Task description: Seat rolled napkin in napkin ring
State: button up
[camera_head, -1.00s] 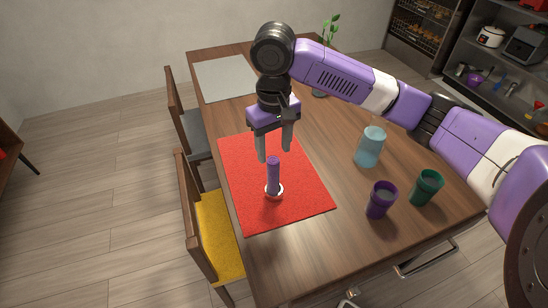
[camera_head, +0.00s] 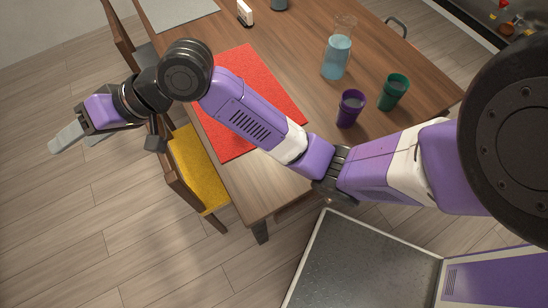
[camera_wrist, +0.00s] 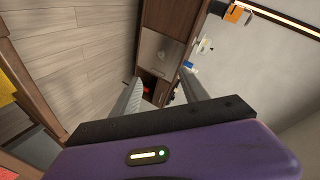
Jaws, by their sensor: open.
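The rolled napkin and the napkin ring are not visible now in either view; my arm covers part of the red mat (camera_head: 268,78) where they stood earlier. My gripper (camera_head: 74,143) is out to the left of the table, past the chairs and above the floor, pointing left and away from the mat. In the wrist view my gripper (camera_wrist: 159,77) has its two grey fingers spread apart, with nothing held between them.
On the wooden table (camera_head: 385,45), a water pitcher (camera_head: 336,60), a purple cup (camera_head: 349,110) and a green cup (camera_head: 393,92) stand right of the mat. A chair with a yellow seat (camera_head: 198,170) is below my arm. The wrist view shows a wooden cabinet (camera_wrist: 165,18).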

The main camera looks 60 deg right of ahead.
jog(key=s+d+f+m+t+h, duration=0.1)
jog(key=s+f+m+t+h, duration=0.2)
jog(key=s+f, duration=0.5)
jog(key=s+d+f+m+t+h, duration=0.1)
jog(key=s+f+t+h, duration=0.3)
jog(key=s, duration=0.9)
jog(key=s+d+r+n+g, duration=0.1)
jog(key=s+d+n, duration=0.2)
jog(key=s, duration=0.5)
jog(key=s+d+r+n+g+h, duration=0.1)
jog(key=s+d+n, duration=0.3)
jog(key=s, duration=0.5)
jog(key=shift+s+d+r+h, duration=0.25)
jog(key=shift+d+r, duration=0.25)
jog(key=shift+r, duration=0.25)
